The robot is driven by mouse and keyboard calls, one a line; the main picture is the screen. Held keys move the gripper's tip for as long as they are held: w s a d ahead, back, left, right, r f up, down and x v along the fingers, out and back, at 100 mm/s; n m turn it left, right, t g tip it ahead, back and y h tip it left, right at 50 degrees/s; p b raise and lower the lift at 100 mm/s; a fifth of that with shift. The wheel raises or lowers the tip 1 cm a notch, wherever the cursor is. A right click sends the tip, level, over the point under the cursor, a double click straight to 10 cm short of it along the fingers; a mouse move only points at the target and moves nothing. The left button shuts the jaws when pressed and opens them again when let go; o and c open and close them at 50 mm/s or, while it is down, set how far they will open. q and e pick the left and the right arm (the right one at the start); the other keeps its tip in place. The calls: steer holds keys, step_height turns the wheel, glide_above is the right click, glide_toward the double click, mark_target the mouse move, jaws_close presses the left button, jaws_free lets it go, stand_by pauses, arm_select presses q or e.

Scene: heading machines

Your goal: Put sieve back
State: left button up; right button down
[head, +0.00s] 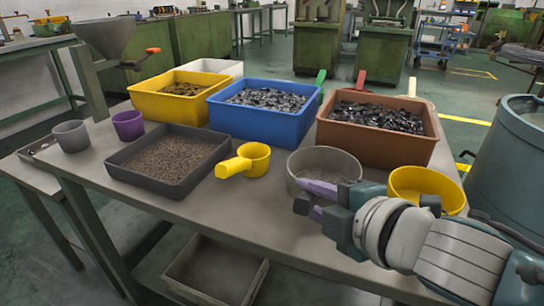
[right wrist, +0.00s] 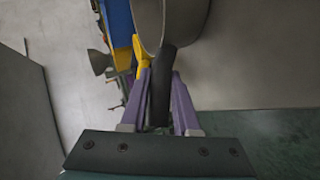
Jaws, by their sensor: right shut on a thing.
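The sieve (head: 323,160) is a round grey pan with a perforated bottom, in front of the brown bin at the right part of the table. Whether it rests on the table or is slightly raised I cannot tell. My right gripper (head: 312,198) has purple fingers and is shut on the sieve's dark handle. In the right wrist view, the handle (right wrist: 163,88) lies between the fingers, and the sieve's grey wall (right wrist: 182,22) shows beyond them. The arm hides part of the sieve's front in the head view. My left gripper is not in view.
Yellow (head: 148,103), blue (head: 226,119) and brown (head: 412,153) bins of metal parts stand behind. A dark tray (head: 120,172), yellow scoop (head: 254,158) and yellow round container (head: 427,180) are nearby. Bare table (head: 235,215) lies in front. A large drum (head: 510,170) stands right.

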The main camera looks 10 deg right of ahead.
steer(key=c, duration=0.7)
jaws_free()
steer(key=shift+o, duration=0.2)
steer(key=shift+s+r, duration=0.15)
steer(key=shift+r, duration=0.05)
steer(key=s+d+r+m+g+h+p, duration=0.1)
steer(key=s+m+g, duration=0.3)
steer(key=s+m, duration=0.4)
steer(key=s+d+r+m+g+h+p, duration=0.2)
steer(key=s+d+m+g, duration=0.2)
steer(key=s+m, duration=0.5)
steer(key=s+g, duration=0.1)
steer(key=s, duration=0.7)
steer(key=shift+s+d+h, duration=0.2)
steer(key=shift+s+h, duration=0.1)
steer(key=shift+s, duration=0.05)
steer(key=shift+r+p, duration=0.1)
steer(key=shift+p, duration=0.2)
step_height(320, 180, up, 55)
steer(key=p, duration=5.5)
steer(key=shift+r, duration=0.2)
